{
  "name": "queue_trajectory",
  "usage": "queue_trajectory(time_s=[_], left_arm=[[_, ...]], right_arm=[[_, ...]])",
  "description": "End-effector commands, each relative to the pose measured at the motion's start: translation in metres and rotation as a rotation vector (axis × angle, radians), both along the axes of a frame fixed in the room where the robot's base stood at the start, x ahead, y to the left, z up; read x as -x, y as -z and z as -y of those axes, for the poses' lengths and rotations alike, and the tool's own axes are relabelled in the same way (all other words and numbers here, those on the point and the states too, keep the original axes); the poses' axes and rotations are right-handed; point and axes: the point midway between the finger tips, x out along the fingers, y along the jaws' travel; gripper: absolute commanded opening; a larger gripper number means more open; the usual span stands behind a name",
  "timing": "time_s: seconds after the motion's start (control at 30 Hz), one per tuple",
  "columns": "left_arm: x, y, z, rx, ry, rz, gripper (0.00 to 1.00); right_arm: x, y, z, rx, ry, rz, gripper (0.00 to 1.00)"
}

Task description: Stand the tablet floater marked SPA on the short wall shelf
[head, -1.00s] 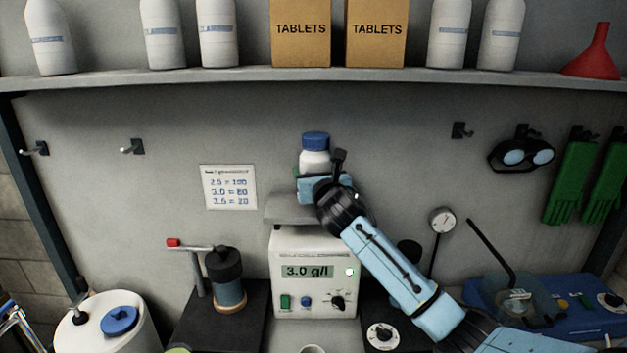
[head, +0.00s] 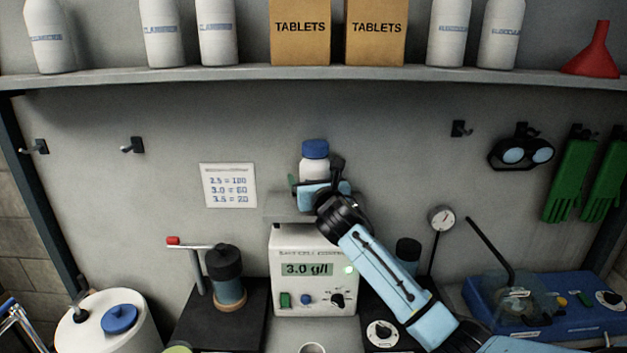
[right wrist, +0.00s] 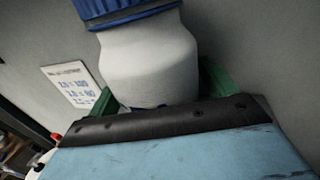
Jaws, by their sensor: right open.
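A white bottle-shaped container with a blue cap (head: 314,165), which looks like the floater, is upright in the head view, just above or on the short grey wall shelf (head: 284,209). No SPA mark is readable. My right gripper (head: 313,184) is open in front of it, its green fingers on either side of the container's lower part. The right wrist view shows the white body (right wrist: 150,62) between the green fingers (right wrist: 165,95). Its base is hidden by the gripper, so I cannot tell whether it touches the shelf. My left gripper is out of view.
A white meter box (head: 313,270) reading 3.0 g/l stands below the short shelf. A long shelf (head: 250,76) with bottles and TABLETS boxes runs above. A printed card (head: 229,186) hangs to the left. Goggles (head: 521,154) and green gloves (head: 567,180) hang at right.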

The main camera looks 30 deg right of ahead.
Motion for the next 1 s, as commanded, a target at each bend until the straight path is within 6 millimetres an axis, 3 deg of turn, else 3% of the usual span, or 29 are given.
queue_trajectory(time_s=[0.27,0.7,1.0], left_arm=[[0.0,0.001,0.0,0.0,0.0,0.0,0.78],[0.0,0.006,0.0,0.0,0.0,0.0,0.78],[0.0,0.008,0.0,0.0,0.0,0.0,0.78]], right_arm=[[0.015,-0.003,-0.004,0.003,0.0,0.0,0.84],[0.087,-0.002,-0.026,0.004,-0.002,0.0,0.84],[0.114,-0.003,-0.034,0.001,0.0,0.0,0.84]])
